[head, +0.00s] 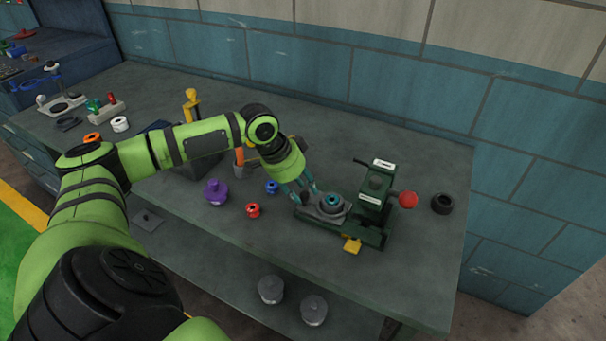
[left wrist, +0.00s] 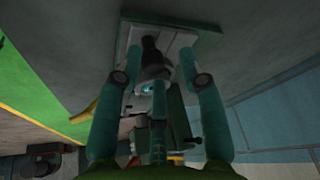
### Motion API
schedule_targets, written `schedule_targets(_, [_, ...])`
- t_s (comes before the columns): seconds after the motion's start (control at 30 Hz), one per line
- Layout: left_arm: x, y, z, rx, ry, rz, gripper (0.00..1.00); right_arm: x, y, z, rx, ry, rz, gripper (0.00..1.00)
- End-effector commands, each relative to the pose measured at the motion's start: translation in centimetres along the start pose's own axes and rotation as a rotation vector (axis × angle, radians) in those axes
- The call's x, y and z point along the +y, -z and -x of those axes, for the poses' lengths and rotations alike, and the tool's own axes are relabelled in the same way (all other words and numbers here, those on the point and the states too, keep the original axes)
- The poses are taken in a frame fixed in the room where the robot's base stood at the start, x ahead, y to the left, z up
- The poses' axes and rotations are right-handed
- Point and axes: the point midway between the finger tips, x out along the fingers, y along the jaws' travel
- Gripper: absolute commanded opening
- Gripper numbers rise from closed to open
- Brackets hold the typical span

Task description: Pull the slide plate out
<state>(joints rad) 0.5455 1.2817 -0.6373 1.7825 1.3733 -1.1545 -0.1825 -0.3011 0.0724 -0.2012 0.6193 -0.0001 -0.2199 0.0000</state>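A dark green press-like fixture (head: 374,195) stands on the right part of the bench. A grey plate (head: 303,214) reaches out of its left side and carries a round grey drum with a teal centre (head: 332,202); I take this to be the slide plate. In the left wrist view the plate (left wrist: 182,40) is pale, with a dark round part (left wrist: 154,66) on it. My left gripper (head: 310,189) is at the drum's upper left. My right gripper is out of view.
A yellow tab (head: 352,244) sticks out at the fixture's front, and a red ball knob (head: 408,200) at its right. A black ring (head: 441,204) lies farther right. Purple (head: 215,191), red (head: 253,210) and blue (head: 272,187) parts stand left of the fixture.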

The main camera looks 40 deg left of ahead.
Motion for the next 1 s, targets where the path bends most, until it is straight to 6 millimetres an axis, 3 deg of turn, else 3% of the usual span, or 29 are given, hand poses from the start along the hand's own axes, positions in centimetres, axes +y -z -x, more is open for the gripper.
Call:
schedule_targets(0.37, [0.3,-0.2,0.2,-0.008,-0.009,-0.001,0.46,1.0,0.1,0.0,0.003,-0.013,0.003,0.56])
schedule_targets(0.47, [0.2,-0.2,1.4,-0.007,-0.008,0.000,0.46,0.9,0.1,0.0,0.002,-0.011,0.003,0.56])
schedule_targets(0.8, [0.0,-0.2,8.4,-0.007,-0.005,0.000,0.46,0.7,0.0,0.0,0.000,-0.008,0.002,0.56])
schedule_targets(1.0, [0.0,-0.2,11.1,-0.006,-0.006,0.000,0.46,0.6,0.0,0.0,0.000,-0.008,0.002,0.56])
